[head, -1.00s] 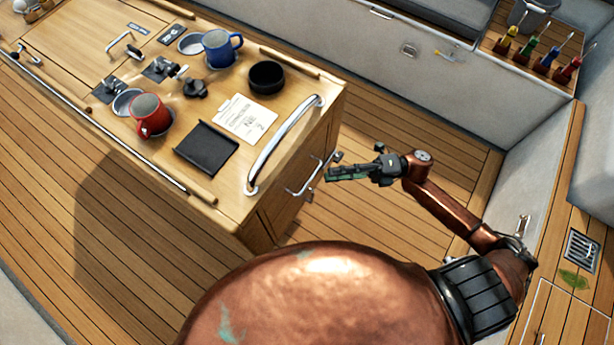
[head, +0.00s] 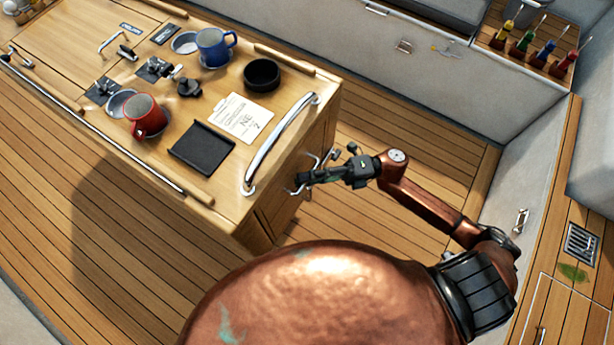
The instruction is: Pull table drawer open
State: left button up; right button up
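The wooden cockpit table (head: 225,198) stands left of centre. On its shaded end face is the drawer front (head: 276,212), with a metal bar handle (head: 291,191). The drawer front looks flush with the table end, though little of it shows. My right gripper (head: 303,179) is at this handle, its fingers pointing left and overlapping it in the picture. The fingers hide part of the handle, and I cannot tell if they touch or grip it. My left gripper is not in view.
A curved chrome grab rail (head: 280,145) rises above the table's end edge. On top are a red mug (head: 145,116), a blue mug (head: 215,47), a black tray (head: 202,147), a black bowl (head: 262,74) and a paper card (head: 241,118). Wooden floor (head: 430,140) lies clear behind my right arm.

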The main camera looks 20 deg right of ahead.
grip_shut()
dwell(0.6)
